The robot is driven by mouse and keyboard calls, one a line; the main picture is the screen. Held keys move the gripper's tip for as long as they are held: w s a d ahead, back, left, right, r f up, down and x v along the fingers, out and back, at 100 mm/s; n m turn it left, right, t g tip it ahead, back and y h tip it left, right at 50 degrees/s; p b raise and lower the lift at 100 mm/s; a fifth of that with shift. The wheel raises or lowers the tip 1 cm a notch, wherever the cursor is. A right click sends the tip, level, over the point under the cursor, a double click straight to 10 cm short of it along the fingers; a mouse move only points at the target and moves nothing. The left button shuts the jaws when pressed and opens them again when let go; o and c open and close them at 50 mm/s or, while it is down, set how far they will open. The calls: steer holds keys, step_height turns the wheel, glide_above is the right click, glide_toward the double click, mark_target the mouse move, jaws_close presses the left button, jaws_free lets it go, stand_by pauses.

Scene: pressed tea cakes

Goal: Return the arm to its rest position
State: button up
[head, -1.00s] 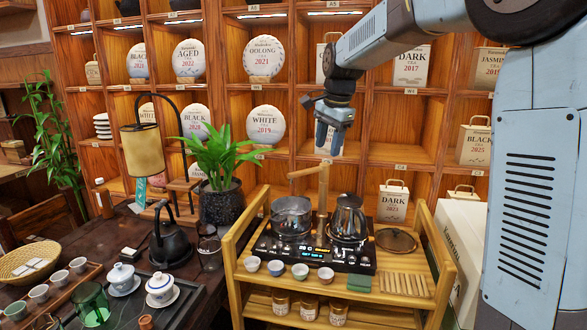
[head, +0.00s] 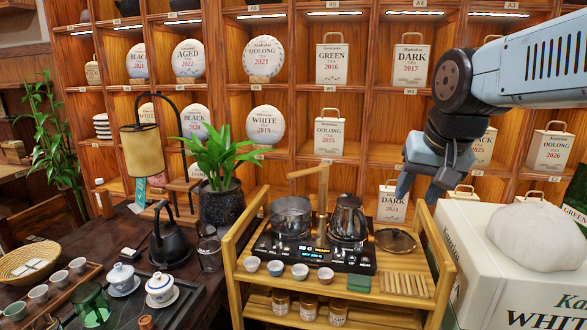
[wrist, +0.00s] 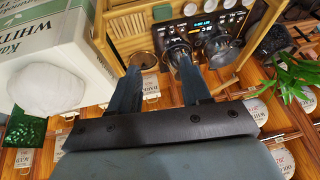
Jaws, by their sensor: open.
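My gripper (head: 422,188) hangs at the right of the head view, fingers pointing down, in front of the lower shelf row and above the right side of the tea cart. In the wrist view my gripper (wrist: 158,82) shows two dark fingers spread apart with nothing between them. My arm reaches in from the right edge of the head view, its forearm roughly level. The gripper touches nothing that I can see.
A white carton (head: 520,290) with a pale wrapped bundle (head: 540,236) stands below my forearm. The wooden cart (head: 447,262) holds a kettle (head: 348,216) and a pot (head: 291,215). Shelves of tea cakes stand behind. A potted plant (head: 222,203) is left of the cart.

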steer(key=s+d+f+n, duration=0.1)
steer(key=s+f+n, duration=0.1)
steer(key=s, duration=0.4)
steer(key=shift+s+d+f+t+h, duration=0.2)
steer(key=shift+f+t+h, duration=0.1)
steer(key=shift+f, duration=0.6)
